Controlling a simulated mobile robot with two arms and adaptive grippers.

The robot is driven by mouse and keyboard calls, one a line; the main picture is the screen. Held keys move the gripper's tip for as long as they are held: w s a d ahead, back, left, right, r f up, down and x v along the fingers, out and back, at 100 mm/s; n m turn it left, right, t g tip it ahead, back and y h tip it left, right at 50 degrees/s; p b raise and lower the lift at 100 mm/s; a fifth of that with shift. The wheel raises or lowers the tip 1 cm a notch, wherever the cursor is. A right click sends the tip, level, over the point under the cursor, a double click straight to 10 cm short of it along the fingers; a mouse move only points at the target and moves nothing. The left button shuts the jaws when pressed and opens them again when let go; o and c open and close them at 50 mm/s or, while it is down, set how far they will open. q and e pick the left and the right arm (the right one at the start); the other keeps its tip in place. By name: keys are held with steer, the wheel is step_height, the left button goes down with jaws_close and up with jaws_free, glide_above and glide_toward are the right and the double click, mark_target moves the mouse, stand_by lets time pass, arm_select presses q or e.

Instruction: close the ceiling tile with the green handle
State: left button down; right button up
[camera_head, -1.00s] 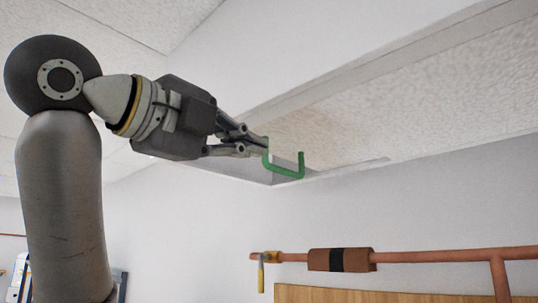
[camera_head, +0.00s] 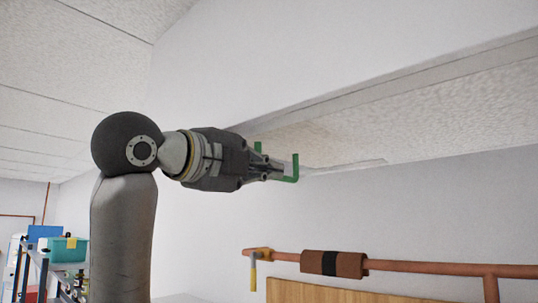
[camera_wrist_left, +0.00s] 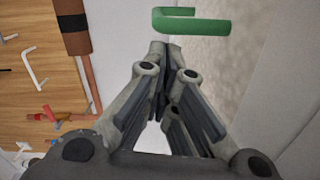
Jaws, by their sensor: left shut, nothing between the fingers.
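The green handle (camera_head: 295,168) hangs from the ceiling tile (camera_head: 345,130), a pale speckled panel at the recess in the ceiling. My left gripper (camera_head: 280,171) is at the handle in the head view and hides its middle. The fingers are shut with nothing between them. In the left wrist view the handle (camera_wrist_left: 195,24) lies crosswise just beyond the shut fingertips (camera_wrist_left: 165,46), with the speckled tile (camera_wrist_left: 225,60) behind it. I cannot tell whether the fingers touch the handle. My right gripper is in neither view.
A copper pipe (camera_head: 430,268) with a brown sleeve (camera_head: 333,264) runs along the wall below, with a yellow-handled tool (camera_head: 253,275) at its left end. A wooden board (camera_head: 340,291) is under it. A teal bin (camera_head: 68,249) stands far left. A white slanted surface borders the recess.

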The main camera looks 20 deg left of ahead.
arm_select(q)
steer(key=shift+w+a, duration=0.1)
steer(key=shift+a, duration=0.05)
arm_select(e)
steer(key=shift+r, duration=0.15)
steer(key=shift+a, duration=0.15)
